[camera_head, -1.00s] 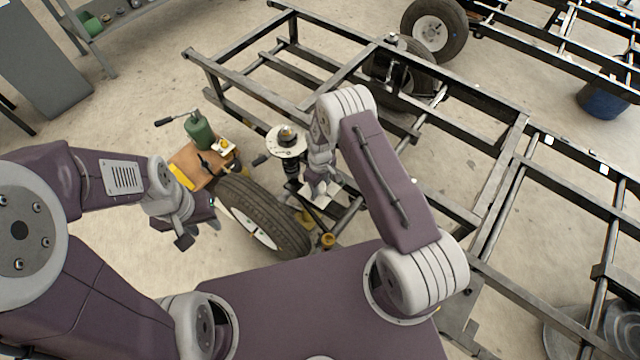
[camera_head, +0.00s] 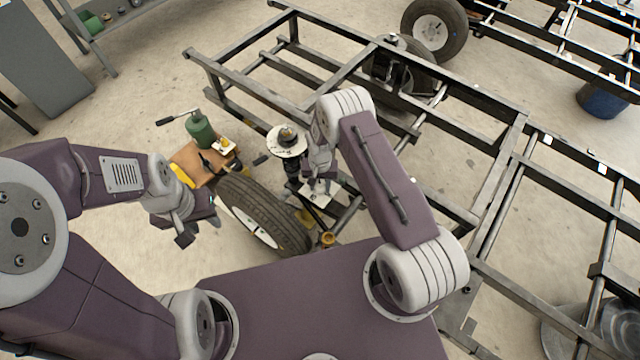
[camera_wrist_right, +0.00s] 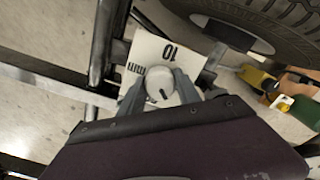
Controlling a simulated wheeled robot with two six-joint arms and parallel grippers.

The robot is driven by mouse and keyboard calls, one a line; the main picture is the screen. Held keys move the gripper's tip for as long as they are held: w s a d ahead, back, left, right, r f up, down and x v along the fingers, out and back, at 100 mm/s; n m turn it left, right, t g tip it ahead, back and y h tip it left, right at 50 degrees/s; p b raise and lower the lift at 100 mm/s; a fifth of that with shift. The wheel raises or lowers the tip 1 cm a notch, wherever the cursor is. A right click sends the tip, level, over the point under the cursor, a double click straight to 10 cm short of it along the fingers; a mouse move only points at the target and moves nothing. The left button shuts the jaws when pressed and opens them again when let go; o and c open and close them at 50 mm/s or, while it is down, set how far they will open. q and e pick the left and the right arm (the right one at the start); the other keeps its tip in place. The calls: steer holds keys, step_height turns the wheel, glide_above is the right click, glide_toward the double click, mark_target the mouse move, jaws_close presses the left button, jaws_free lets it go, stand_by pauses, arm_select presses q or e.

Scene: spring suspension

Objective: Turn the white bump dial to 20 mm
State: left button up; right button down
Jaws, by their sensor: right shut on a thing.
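The white dial (camera_wrist_right: 160,82) is a round knob with a short black mark, which lies toward the knob's lower edge in the right wrist view. It sits on a white scale plate (camera_wrist_right: 147,48) printed with an upside-down "10" and "mm"; the rest of the scale is hidden behind the gripper. My right gripper (camera_wrist_right: 160,92) is shut on the dial, one finger on each side. In the head view the plate (camera_head: 314,197) shows below my right gripper (camera_head: 319,183), and the dial is hard to make out. My left gripper (camera_head: 199,231) hangs empty, fingers apart, left of the tyre.
A tyre (camera_head: 262,212) stands left of the plate. Beside it are a green bottle jack (camera_head: 201,132) and a wooden block (camera_head: 187,163). A spring strut with a round white top (camera_head: 287,141) stands behind my right gripper. Black frame rails (camera_head: 480,95) fill the right side.

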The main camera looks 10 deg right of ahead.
mark_target(320, 184)
steer(key=m, duration=0.4)
steer(key=shift+m, duration=2.6)
steer(key=c, duration=0.9)
jaws_free()
steer(key=shift+o, duration=0.2)
step_height(320, 184, up, 8)
steer(key=p, duration=0.3)
steer(key=shift+r, duration=0.55)
steer(key=shift+w, duration=0.1)
